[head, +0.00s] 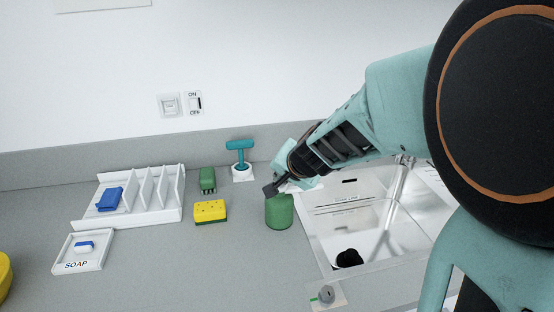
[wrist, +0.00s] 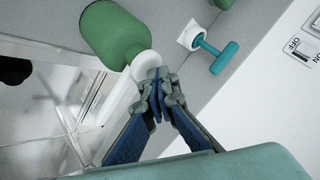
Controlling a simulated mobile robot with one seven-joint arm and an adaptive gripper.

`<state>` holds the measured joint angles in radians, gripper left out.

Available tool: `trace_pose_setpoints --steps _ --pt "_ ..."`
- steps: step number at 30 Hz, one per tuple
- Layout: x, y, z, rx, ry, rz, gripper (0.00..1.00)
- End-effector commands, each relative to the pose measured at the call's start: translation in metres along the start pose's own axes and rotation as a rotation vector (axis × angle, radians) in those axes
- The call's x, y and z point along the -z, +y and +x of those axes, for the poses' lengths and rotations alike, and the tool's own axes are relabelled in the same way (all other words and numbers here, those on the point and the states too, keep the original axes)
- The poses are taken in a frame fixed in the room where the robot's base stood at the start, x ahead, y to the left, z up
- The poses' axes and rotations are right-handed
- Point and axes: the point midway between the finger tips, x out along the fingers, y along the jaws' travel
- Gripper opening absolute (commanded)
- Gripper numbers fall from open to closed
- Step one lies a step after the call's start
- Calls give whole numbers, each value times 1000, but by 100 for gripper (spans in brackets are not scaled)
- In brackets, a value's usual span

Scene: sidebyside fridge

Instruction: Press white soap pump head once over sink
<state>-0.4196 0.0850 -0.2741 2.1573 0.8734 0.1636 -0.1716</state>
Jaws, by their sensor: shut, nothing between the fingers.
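The soap bottle is a green cylinder (head: 279,213) standing on the counter at the sink's left edge. In the wrist view its green body (wrist: 112,35) is at the upper left, with the white pump head (wrist: 142,65) at its end. My gripper (head: 271,189) is shut and empty, with its fingertips just above the bottle top in the head view. In the wrist view the closed fingertips (wrist: 157,77) overlap the edge of the pump head; I cannot tell whether they touch it. The sink (head: 345,190) is right of the bottle, partly hidden by my arm.
A yellow sponge (head: 210,212), a green brush (head: 207,180) and a teal T-handled tool (head: 241,156) stand left of the bottle. A white rack (head: 150,215) and a soap tray (head: 101,254) are farther left. A grey knob (head: 326,294) is at the sink's front. The front-middle counter is clear.

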Motion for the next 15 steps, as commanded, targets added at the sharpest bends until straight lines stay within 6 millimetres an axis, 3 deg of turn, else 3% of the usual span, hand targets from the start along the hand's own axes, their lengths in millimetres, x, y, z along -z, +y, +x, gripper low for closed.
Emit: trace_pose_setpoints --steps 15 --pt "6 -7 -10 -1 -3 0 0"
